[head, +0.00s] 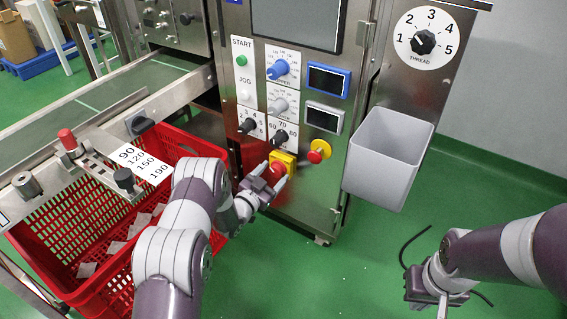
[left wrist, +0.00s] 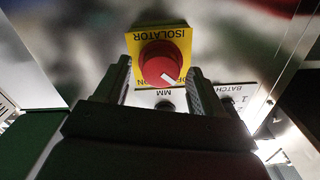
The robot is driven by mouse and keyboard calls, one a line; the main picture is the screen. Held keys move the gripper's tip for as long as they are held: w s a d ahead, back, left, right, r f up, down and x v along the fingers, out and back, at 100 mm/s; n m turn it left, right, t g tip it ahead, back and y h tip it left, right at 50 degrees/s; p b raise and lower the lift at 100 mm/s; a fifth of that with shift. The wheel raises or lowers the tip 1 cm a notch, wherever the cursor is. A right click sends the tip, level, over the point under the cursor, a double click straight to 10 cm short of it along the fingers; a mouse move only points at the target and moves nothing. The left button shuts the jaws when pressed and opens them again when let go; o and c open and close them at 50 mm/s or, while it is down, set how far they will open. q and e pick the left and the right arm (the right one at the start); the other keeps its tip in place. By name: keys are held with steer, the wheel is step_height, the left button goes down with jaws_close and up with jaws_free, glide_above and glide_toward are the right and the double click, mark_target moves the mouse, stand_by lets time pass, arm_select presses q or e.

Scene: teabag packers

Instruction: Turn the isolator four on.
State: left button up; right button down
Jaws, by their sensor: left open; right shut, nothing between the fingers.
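The isolator is a red rotary knob (head: 277,168) on a yellow plate (head: 287,159), low on the steel machine front. In the left wrist view the plate (left wrist: 135,42) reads ISOLATOR upside down, and the knob (left wrist: 160,62) has a white mark towards the lower right, by the partly hidden OFF lettering. ON shows at the lower left. No number four is visible on it. My left gripper (head: 272,179) is open at the knob, a finger on either side; contact cannot be told. My right gripper (head: 428,290) is shut and empty, low on the right, far from the panel.
A red-and-yellow emergency button (head: 318,151) sits right of the isolator. Dials (head: 278,69) and START and JOG buttons (head: 241,60) are above. A grey bin (head: 388,158) hangs right. A red crate (head: 60,225) with teabags stands left. The green floor ahead is mostly clear.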

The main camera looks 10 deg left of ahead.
arm_select(q)
steer(key=shift+w+d, duration=0.1)
steer(key=shift+w, duration=0.2)
arm_select(e)
steer(key=shift+w+d, duration=0.15)
steer(key=shift+w, duration=0.15)
steer(key=shift+r, duration=0.1)
arm_select(q)
steer(key=c, duration=1.1)
steer(key=shift+o, duration=0.2)
